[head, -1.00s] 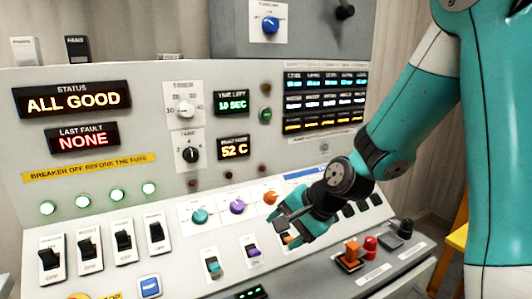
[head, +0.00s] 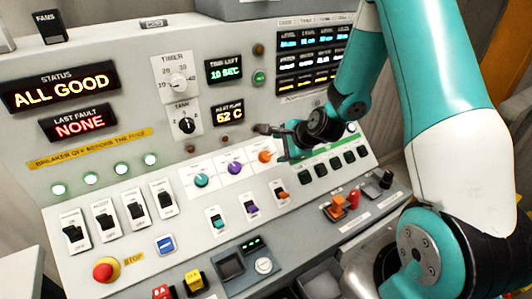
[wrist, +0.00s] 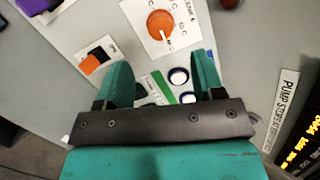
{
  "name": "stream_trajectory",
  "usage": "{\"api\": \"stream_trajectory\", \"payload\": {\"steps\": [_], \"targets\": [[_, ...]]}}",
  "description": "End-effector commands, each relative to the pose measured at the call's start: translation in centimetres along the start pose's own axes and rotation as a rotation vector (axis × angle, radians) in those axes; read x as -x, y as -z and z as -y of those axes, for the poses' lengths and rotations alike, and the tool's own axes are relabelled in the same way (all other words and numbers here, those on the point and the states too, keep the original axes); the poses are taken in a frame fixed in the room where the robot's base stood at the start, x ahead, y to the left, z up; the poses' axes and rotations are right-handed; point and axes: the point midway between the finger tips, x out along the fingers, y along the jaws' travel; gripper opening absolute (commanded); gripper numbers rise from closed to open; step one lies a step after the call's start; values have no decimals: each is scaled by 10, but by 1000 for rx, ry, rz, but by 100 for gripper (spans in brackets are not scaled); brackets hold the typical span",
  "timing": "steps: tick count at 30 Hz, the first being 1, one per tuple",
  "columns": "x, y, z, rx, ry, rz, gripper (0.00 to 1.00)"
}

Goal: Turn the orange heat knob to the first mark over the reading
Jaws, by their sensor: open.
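The orange heat knob (head: 265,156) is the rightmost of three round knobs on the sloped panel. In the wrist view the orange knob (wrist: 160,22) sits on its white dial plate at the top, beyond the fingertips, its white pointer line toward the gripper. The dial's numbers are too small to read surely. The heat plate display (head: 228,112) shows what looks like 62 C. My gripper (head: 275,143) is open and empty, just right of and above the knob in the head view. Its two green fingers (wrist: 163,60) are spread apart, with nothing between them.
The purple knob (head: 235,168) and teal knob (head: 201,181) are left of the orange one. An orange rocker switch (head: 281,194) is below it. Black switches (head: 335,162) line the right. A red stop button (head: 105,270) is at front left.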

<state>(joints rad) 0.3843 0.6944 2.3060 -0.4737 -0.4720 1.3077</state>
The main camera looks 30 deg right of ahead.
Motion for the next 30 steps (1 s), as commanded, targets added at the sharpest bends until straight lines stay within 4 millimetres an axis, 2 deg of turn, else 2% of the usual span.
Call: {"api": "stream_trajectory", "payload": {"steps": [6,12,18,25,26,30], "targets": [[-49,-3,0,3,-3,3,62],[-79,-2,0,3,-2,2,62],[-90,-2,0,2,-2,2,62],[-91,-2,0,2,-1,1,62],[-91,-2,0,2,-1,1,57],[-91,-2,0,2,-1,1,25]]}}
